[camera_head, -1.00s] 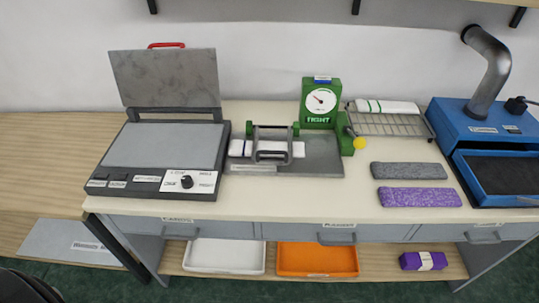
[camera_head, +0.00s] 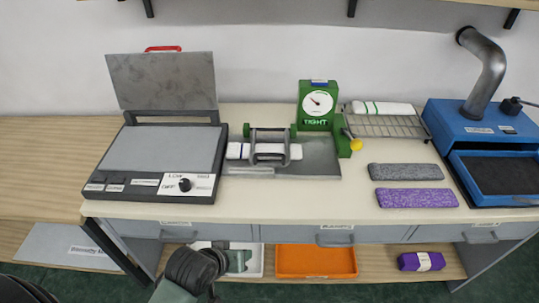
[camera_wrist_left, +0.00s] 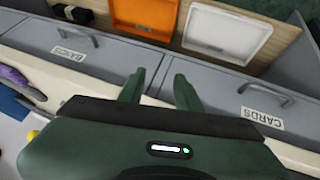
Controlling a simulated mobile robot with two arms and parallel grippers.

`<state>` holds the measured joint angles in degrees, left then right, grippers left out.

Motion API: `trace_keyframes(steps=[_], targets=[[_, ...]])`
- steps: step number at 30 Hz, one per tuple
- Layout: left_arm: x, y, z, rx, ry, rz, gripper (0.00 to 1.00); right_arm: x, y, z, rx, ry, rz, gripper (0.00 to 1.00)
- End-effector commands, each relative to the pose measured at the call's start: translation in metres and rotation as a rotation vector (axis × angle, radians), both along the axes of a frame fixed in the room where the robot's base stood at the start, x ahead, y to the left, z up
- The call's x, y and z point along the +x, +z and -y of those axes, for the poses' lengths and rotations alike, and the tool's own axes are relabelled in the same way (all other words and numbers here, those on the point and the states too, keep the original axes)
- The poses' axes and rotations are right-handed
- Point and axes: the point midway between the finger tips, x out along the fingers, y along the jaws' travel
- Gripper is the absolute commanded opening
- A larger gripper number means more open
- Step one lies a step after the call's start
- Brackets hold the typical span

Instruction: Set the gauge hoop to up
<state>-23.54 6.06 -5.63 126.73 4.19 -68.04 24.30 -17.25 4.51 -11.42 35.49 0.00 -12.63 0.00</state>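The gauge hoop appears to be the grey metal frame (camera_head: 269,157) on the green gauge stand in the head view. It lies low across a white roll (camera_head: 237,151) on the grey plate. Behind it, to the right, is the green dial box (camera_head: 316,124) marked TIGHT, with a yellow-knobbed lever (camera_head: 355,145) beside it. My left gripper (camera_head: 240,261) is in front of the bench, below the drawers and well apart from the hoop. In the left wrist view its two fingers (camera_wrist_left: 158,86) are apart with nothing between them. My right gripper is not in view.
A grey press (camera_head: 160,148) with its lid raised stands left of the gauge. A wire rack (camera_head: 388,127), grey and purple knit strips (camera_head: 417,198) and a blue machine (camera_head: 482,139) are to the right. White and orange trays (camera_head: 316,262) sit on the lower shelf.

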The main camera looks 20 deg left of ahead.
Motion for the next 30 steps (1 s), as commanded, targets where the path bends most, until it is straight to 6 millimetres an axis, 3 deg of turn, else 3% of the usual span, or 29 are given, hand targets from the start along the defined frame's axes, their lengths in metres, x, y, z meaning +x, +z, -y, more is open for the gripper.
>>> trace_keyframes(steps=[8, 12, 15, 21, 30], targets=[[0.102, 0.035, 0.003, -0.382, 0.341, 0.244, 0.34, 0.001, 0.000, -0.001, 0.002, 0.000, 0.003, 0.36], [0.163, 0.061, -0.002, -0.687, 0.535, 0.379, 0.34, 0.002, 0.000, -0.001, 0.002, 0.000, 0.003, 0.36], [0.196, 0.080, -0.008, -0.896, 0.639, 0.451, 0.34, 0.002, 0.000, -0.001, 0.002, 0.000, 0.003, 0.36], [0.224, 0.099, -0.015, -1.096, 0.721, 0.509, 0.34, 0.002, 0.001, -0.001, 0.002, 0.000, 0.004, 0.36], [0.263, 0.092, -0.011, -1.103, 0.724, 0.509, 0.34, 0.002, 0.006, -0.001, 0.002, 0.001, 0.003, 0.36]])
